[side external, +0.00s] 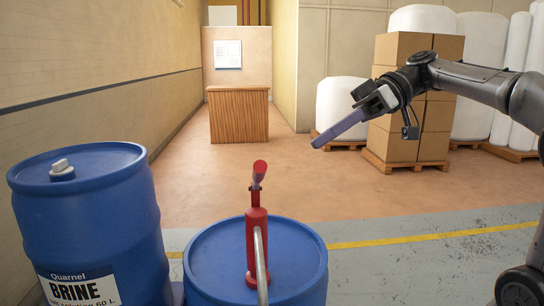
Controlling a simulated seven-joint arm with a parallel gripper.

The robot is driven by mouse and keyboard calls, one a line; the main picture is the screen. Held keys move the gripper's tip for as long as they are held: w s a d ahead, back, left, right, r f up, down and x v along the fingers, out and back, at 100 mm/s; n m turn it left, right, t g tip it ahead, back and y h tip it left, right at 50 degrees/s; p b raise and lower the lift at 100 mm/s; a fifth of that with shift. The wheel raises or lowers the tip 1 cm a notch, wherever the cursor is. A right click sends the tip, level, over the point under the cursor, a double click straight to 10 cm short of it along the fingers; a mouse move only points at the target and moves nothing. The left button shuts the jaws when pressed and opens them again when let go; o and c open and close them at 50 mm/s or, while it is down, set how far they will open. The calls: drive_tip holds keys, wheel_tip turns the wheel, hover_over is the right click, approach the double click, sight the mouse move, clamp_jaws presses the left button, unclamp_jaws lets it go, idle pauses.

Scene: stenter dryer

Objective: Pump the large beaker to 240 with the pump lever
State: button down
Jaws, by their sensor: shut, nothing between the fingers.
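The pump (257,238) is a red upright body on top of a blue drum (205,262) at the bottom centre of the side external view. Its lever (259,173) rises above the body and has a thick red end. A pale metal pipe (261,268) runs from the pump towards the camera and leaves the picture at the bottom. My gripper (317,144) is shut and empty, its long fingers pointing down and left. In the picture it is to the upper right of the lever, apart from it. The large beaker and any level reading are not in view.
A second blue drum (88,215), labelled BRINE, with a pale cap, stands at the left. Stacked cartons (405,80) and white wrapped rolls stand on pallets behind my arm. A wooden counter (238,114) is far back. The floor between is clear, with a yellow line (440,236).

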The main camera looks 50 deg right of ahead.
drive_tip(key=w+d+r+m+g+y, duration=0.1)
drive_tip(key=w+d+r, duration=0.3)
drive_tip(key=w+d, duration=0.3)
drive_tip(key=shift+d, duration=0.3)
hover_over(257, 180)
drive_tip(key=s+d, duration=0.1)
drive_tip(key=d, duration=0.2)
wheel_tip(257, 180, down, 8)
drive_tip(key=shift+s+a, duration=0.15)
drive_tip(key=shift+s, duration=0.05)
drive_tip(key=shift+f, duration=0.1)
